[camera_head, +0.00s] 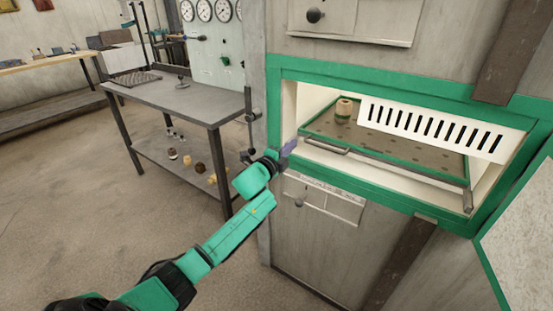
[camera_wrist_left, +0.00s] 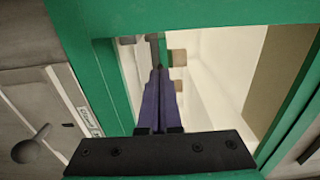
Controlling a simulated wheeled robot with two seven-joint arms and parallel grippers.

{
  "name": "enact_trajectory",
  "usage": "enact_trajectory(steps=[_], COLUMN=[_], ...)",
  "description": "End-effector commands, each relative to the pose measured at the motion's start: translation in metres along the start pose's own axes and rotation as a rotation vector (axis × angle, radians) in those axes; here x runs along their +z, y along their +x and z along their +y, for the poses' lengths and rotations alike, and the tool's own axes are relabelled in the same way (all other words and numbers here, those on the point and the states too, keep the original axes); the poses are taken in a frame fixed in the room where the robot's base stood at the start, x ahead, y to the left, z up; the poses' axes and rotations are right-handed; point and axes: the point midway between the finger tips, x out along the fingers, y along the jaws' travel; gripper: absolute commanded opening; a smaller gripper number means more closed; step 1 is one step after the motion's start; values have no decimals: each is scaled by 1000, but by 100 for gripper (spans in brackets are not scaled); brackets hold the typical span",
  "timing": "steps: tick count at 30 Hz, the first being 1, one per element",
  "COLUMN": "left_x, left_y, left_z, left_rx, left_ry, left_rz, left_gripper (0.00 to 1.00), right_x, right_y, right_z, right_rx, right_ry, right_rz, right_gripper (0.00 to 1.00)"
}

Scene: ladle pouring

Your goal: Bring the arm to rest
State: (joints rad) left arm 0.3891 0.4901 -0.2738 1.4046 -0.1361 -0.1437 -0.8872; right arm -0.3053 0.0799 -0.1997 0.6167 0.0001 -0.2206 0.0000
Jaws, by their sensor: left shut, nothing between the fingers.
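My left arm comes in from the lower left of the head view and reaches to the left side of the green-framed opening. My left gripper (camera_head: 289,147) is there, its purple fingers pointing at the opening's left edge. In the left wrist view the two fingers (camera_wrist_left: 159,80) lie together, shut with nothing between them, and point into the pale interior. I cannot tell whether the fingertips touch anything. My right gripper is not in view.
The cabinet's green frame (camera_head: 400,77) surrounds a green-edged tray (camera_head: 390,150) holding a small tan cylinder (camera_head: 344,108). A slotted white panel (camera_head: 432,127) hangs above. A grey metal table (camera_head: 185,97) stands left. Open floor (camera_head: 110,220) lies left of the arm.

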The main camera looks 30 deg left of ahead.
Motion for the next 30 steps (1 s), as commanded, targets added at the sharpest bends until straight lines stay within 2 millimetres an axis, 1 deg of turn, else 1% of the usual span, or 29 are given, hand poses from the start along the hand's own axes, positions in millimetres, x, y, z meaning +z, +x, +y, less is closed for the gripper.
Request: enact_trajectory(steps=[5, 6, 10, 13, 19, 20, 21, 23, 25, 26, 27, 28, 29, 30], left_x=[0, 0, 0, 0, 0, 1, 2, 7, 16, 20, 24, 26, 28, 29], left_y=[-35, -43, -66, -74, -76, -76, -76, -77, -82, -86, -94, -102, -112, -126], left_z=[2, 2, 2, 2, 1, 4, 11, 35, 82, 107, 144, 171, 199, 235], left_rx=[4, 4, 4, 3, 3, 7, 21, 62, 143, 186, 249, 296, 344, 404], left_ry=[1, 3, 2, 0, -1, -5, -18, -61, -146, -192, -258, -308, -359, -424], left_rz=[0, 1, 0, -1, -1, -3, -8, -25, -60, -80, -112, -138, -165, -203], left_gripper=[0, 0, 0, 0, 0, 0, 0, 0, 0, 0, 0, 0, 0, 0], right_x=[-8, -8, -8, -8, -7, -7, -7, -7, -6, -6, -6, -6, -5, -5], right_y=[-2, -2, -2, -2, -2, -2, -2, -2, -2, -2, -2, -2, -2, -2], right_z=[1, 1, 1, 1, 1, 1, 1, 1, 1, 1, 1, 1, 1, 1], right_rx=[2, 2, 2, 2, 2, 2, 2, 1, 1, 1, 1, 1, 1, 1], right_ry=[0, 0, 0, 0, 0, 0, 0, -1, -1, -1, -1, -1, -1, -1], right_rz=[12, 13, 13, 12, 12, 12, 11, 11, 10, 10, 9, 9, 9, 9], right_gripper=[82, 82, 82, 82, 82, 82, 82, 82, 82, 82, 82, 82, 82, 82])
